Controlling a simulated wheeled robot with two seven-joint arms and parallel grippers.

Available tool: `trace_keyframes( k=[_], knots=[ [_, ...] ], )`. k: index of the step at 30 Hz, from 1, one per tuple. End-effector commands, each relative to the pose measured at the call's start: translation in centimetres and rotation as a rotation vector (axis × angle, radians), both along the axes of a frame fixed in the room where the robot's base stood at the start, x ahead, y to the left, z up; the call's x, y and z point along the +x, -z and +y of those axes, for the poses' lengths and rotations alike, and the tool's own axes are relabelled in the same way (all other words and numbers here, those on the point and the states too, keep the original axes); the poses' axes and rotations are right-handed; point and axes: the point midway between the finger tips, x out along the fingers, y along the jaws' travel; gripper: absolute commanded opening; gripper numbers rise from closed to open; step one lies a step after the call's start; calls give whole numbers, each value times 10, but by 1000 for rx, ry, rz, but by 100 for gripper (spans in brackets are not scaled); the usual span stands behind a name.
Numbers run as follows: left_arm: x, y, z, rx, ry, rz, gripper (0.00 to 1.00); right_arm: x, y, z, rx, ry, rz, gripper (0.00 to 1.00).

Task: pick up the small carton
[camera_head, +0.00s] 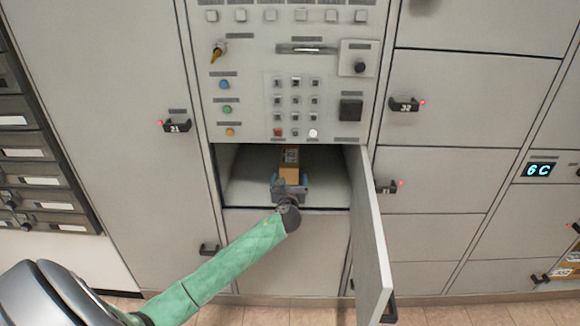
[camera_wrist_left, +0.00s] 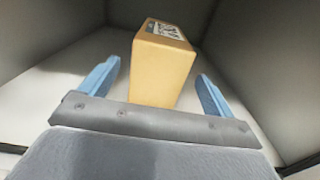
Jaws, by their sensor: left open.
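The small carton (camera_head: 290,165) is a tan box with a printed label. It stands inside an open locker compartment (camera_head: 245,185) below the keypad panel. In the left wrist view the carton (camera_wrist_left: 161,70) is between and beyond the two blue fingers, with a gap on each side. My left gripper (camera_head: 291,183) reaches into the compartment at the carton's near side. The left gripper (camera_wrist_left: 160,85) is open and holds nothing. The carton's lower near part is partly hidden by the gripper in the head view. My right gripper is not in view.
The compartment's door (camera_head: 367,235) stands open to the right, sticking out toward me. The compartment walls (camera_wrist_left: 255,60) enclose the carton on both sides. The control panel (camera_head: 290,75) is directly above. Closed lockers with black handles surround the opening.

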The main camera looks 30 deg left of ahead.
Motion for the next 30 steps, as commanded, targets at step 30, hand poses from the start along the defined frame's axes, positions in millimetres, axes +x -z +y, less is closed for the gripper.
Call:
trace_keyframes(
  k=[30],
  knots=[
    [59,-2,37,-1,0,-1,69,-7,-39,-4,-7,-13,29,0]
  ],
)
